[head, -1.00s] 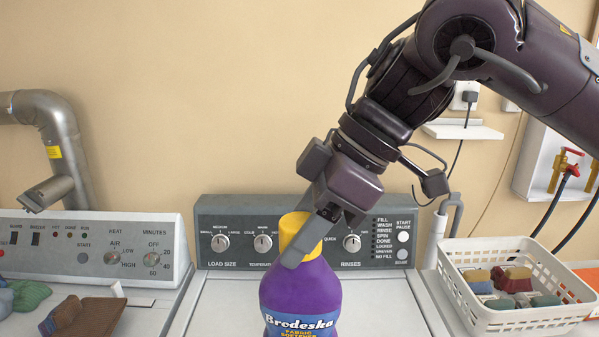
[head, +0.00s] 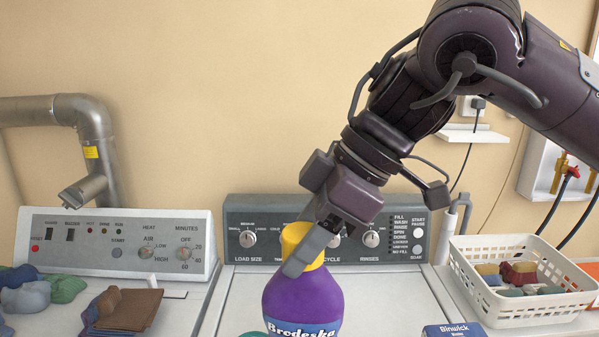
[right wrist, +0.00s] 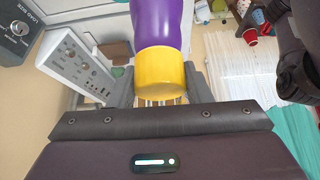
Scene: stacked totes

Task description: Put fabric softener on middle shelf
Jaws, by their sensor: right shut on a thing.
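The fabric softener (head: 303,298) is a purple bottle with a yellow cap and a blue "Brodeska" label, upright in front of the washer panel in the head view. My right gripper (head: 300,258) is shut on its yellow cap from above. In the right wrist view the cap (right wrist: 160,75) sits between the two fingers, with the purple body beyond it. The bottle's base is below the head frame, so I cannot tell there whether it touches anything. The left gripper and the middle shelf are not recognisable in these views.
A washer control panel (head: 330,233) stands behind the bottle and a dryer panel (head: 118,244) to the left. Folded brown cloth (head: 130,309) lies on the dryer. A white basket (head: 520,305) with cloths stands at right. A blue "Binwick" box (head: 454,331) shows at the bottom edge.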

